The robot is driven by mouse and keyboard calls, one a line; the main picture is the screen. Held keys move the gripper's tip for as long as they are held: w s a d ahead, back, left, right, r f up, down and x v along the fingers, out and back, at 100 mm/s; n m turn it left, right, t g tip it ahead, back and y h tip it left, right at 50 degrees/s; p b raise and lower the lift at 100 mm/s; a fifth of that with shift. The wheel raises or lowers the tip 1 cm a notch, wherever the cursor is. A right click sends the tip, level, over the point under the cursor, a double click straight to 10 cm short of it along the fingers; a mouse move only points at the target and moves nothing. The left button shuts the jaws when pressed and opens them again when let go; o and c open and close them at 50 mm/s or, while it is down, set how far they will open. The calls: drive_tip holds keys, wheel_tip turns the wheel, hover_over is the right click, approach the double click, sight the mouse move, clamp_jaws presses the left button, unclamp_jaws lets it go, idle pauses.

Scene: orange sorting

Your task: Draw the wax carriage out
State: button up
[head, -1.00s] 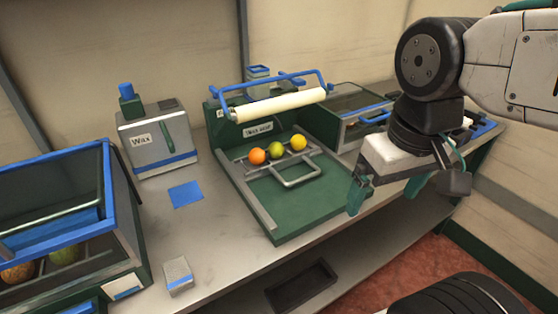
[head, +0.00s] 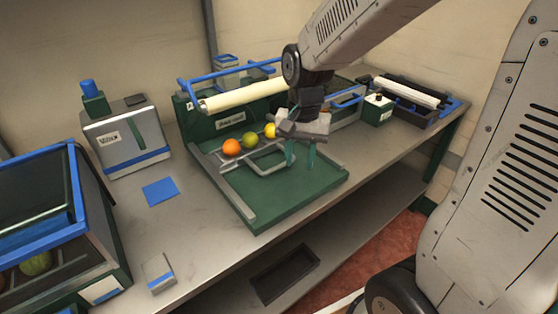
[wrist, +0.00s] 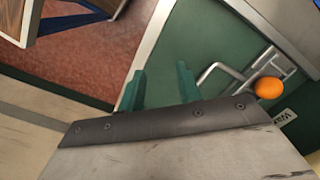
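The wax carriage (head: 270,171) is a grey metal frame with a U-shaped handle, set in the green wax station tray (head: 290,205). An orange fruit (head: 231,147), a green one (head: 250,140) and a yellow one (head: 270,131) sit in a row on it. My gripper (head: 301,160) hangs over the right side of the tray, just right of the handle. In the wrist view its teal fingers (wrist: 159,88) are apart with nothing between them. The handle (wrist: 210,72) shows beside the right finger, with the orange fruit (wrist: 269,87) beyond. My gripper partly covers the carriage's right end.
A white roller on a blue frame (head: 245,95) stands above the carriage's back. The Wax box (head: 125,140) and a blue square (head: 160,192) are to the left. A small green box (head: 378,110) and another roller unit (head: 410,92) are to the right.

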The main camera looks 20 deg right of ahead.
sight(279, 165)
drive_tip(key=w+f+m+t, duration=0.3)
drive_tip(key=w+m, duration=0.5)
drive_tip(key=w, duration=0.2)
drive_tip(key=x, duration=0.7)
drive_tip(key=shift+s+d, duration=0.1)
drive_tip(key=shift+s, duration=0.05)
clamp_jaws()
